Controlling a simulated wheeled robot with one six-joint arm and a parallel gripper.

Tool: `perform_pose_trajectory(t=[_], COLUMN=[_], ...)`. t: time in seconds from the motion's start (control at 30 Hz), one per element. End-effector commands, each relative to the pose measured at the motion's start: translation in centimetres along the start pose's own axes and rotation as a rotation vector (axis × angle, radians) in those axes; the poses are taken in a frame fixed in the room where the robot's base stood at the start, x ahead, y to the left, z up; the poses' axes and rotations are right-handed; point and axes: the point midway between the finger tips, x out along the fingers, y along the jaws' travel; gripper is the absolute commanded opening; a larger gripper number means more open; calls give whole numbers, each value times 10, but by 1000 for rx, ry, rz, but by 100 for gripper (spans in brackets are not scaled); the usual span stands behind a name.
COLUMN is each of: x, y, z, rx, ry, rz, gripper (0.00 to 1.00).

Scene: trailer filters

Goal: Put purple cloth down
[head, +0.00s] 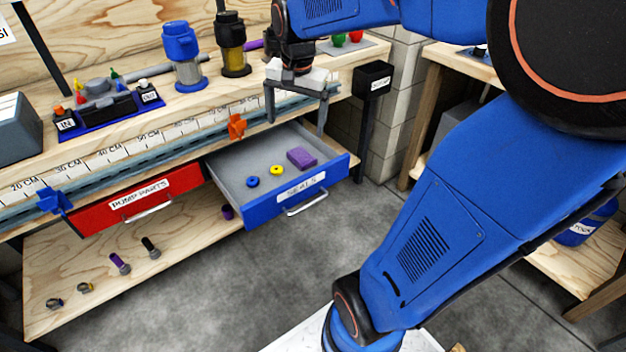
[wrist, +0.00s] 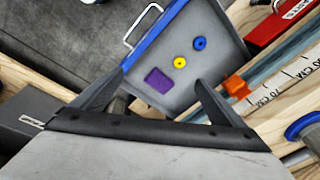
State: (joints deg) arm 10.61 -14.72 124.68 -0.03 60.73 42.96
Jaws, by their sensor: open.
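The purple cloth (head: 301,158) is a small folded block lying flat on the floor of the open blue drawer (head: 329,176) labelled SEALS. It also shows in the wrist view (wrist: 158,80), between and beyond the fingers. My gripper (head: 296,112) is open and empty, above the drawer's back part near the bench edge, apart from the cloth. In the wrist view my gripper (wrist: 160,92) has its two fingers spread wide with nothing between them.
A blue ring (head: 253,182) and a yellow ring (head: 277,170) lie in the drawer left of the cloth. A red drawer (head: 135,200) is shut to the left. An orange clamp (head: 236,127) sits on the ruler rail. A black box (head: 374,79) hangs at the bench's right end.

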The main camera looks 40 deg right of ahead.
Motion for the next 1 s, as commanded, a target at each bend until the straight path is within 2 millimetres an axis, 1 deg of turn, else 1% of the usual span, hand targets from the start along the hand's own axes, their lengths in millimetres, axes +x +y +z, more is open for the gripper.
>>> perform_pose_trajectory(t=[0.03, 0.27, 0.4, 0.6, 0.7, 0.8, 1.0], x=[-5, -16, -17, -11, -7, -4, -1], y=[6, 35, 55, 83, 94, 101, 106], z=[15, 72, 105, 145, 159, 168, 174], rx=[-57, -338, -508, -738, -827, -886, -929], ry=[12, 70, 109, 169, 194, 212, 223], rz=[-14, -67, -95, -126, -137, -143, -146], gripper=[93, 93, 93, 93, 93, 93, 93])
